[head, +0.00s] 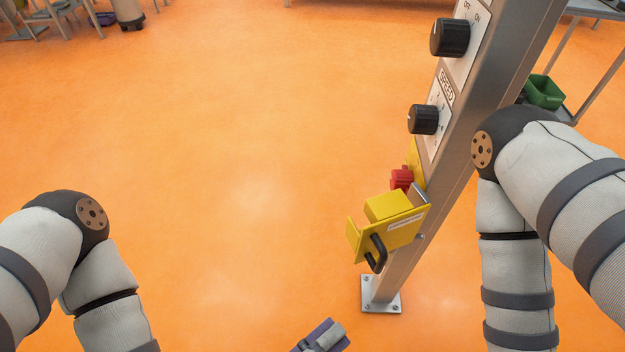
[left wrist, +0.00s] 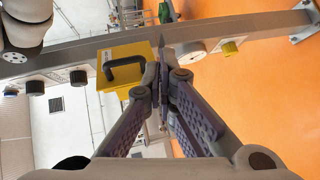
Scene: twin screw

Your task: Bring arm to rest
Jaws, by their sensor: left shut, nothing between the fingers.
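My left gripper (head: 322,338) shows only in part at the bottom edge of the head view, over the orange floor and apart from the post. In the left wrist view its purple-grey fingers (left wrist: 164,80) are together, with nothing between them. My left arm comes in from the left and bends down out of the picture. My right arm hangs bent at the right, and its gripper is out of view. A yellow box (head: 389,207) with a black handle is fixed to the metal post; it also shows beyond the fingers in the left wrist view (left wrist: 112,54).
The metal post (head: 487,105) stands on a bolted foot plate (head: 381,305). It bears black knobs (head: 450,38) (head: 423,119) and a red part (head: 401,179). A cart with a green bin (head: 544,92) is behind it. The orange floor at left and centre is clear.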

